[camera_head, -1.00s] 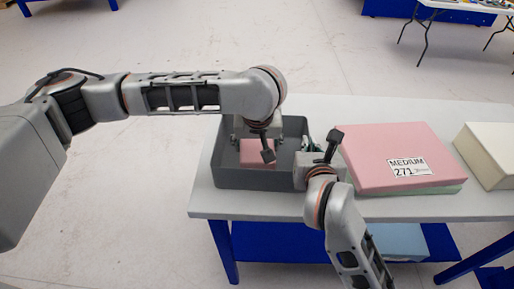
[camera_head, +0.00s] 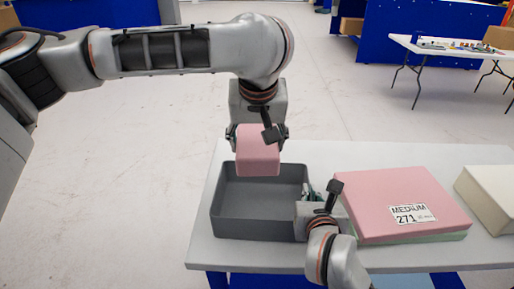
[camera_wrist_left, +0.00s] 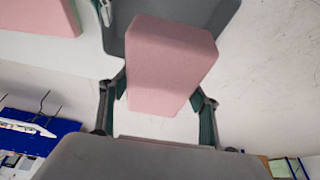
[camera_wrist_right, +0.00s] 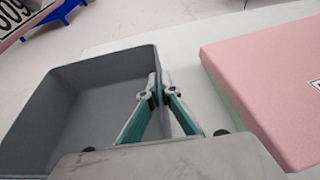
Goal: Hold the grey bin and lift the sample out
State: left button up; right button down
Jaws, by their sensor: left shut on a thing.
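The sample is a pink foam block (camera_head: 258,152). My left gripper (camera_head: 258,140) is shut on it and holds it above the grey bin (camera_head: 232,222). The left wrist view shows the pink block (camera_wrist_left: 168,65) between the two fingers (camera_wrist_left: 160,108). The bin stands on the table and looks empty in the right wrist view (camera_wrist_right: 95,95). My right gripper (camera_wrist_right: 158,92) is at the bin's right wall, one finger on each side of it, fingertips close together at the rim. In the head view my right gripper (camera_head: 312,192) is partly hidden by its own wrist.
A large pink foam slab (camera_head: 390,200) labelled MEDIUM 271 lies on a green layer right of the bin. A white block (camera_head: 492,190) lies at the table's right end. The white table (camera_head: 205,235) has a bare strip left of the bin. Another table (camera_head: 465,52) stands far behind.

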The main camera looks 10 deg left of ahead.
jog(key=c, duration=2.2)
grip_release()
